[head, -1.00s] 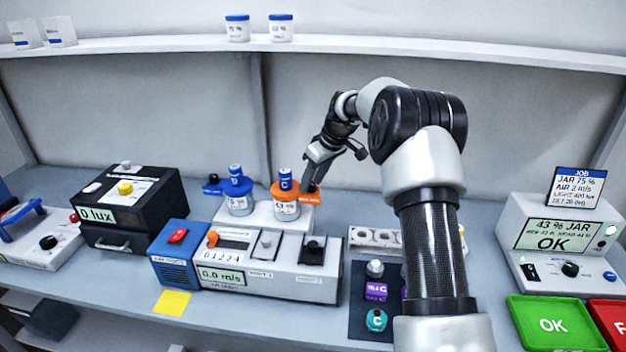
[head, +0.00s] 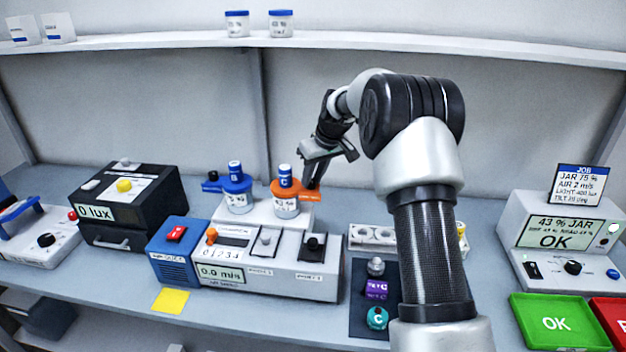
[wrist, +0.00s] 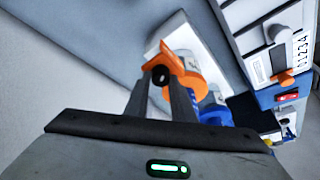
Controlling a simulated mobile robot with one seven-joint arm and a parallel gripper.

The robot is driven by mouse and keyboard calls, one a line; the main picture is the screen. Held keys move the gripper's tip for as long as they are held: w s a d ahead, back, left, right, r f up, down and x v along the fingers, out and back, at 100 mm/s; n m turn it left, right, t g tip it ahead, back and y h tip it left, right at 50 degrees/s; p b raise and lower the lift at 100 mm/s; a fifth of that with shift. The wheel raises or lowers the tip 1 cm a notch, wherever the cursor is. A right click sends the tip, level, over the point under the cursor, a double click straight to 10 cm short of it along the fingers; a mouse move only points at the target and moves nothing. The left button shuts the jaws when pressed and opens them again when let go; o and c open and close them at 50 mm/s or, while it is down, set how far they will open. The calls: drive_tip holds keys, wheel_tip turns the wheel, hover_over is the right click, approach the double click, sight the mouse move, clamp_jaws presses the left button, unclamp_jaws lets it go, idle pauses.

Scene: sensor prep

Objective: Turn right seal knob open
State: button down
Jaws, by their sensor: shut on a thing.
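The right jar (head: 286,209) has an orange seal collar with an orange arm (head: 304,194) reaching right, and a blue-topped sensor marked C (head: 285,176) stands upright in it. My gripper (head: 313,182) is shut on the orange arm's outer end. The wrist view shows the orange arm (wrist: 178,61) with a black round knob (wrist: 160,77) between my two fingers (wrist: 161,95). The left jar (head: 239,203) has a blue collar with a blue arm pointing left, and a blue sensor in it. My fingers partly hide the orange arm's end in the head view.
The jars stand on a white block (head: 262,222) behind the blue-and-grey airflow unit (head: 240,262). A black lux box (head: 130,210) is left. A dark mat (head: 370,318) with sensors lies right, under my arm. Green OK tray (head: 556,322) sits far right.

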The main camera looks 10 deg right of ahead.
drive_tip(key=m, duration=0.1)
drive_tip(key=m+h, duration=0.1)
drive_tip(key=m, duration=0.1)
drive_tip(key=shift+a+m+t, duration=0.25)
drive_tip(key=shift+m+t, duration=0.05)
drive_tip(key=shift+m, duration=0.1)
drive_tip(key=m+h, duration=0.1)
drive_tip(key=m, duration=0.2)
drive_tip(key=shift+a+r+m+h, duration=0.1)
drive_tip(key=shift+m+h, duration=0.2)
drive_tip(key=shift+h, duration=0.1)
drive_tip(key=m+h, duration=0.1)
drive_tip(key=m, duration=0.1)
drive_tip(key=m+h+p, duration=0.1)
drive_tip(key=m, duration=0.2)
drive_tip(key=shift+a+g, duration=0.1)
drive_tip(key=shift+g, duration=0.3)
drive_tip(key=shift+m+g+h+p, duration=0.35)
drive_tip(key=shift+m+p, duration=0.25)
drive_tip(key=shift+m, duration=0.7)
drive_tip(key=c, duration=1.5)
unclamp_jaws()
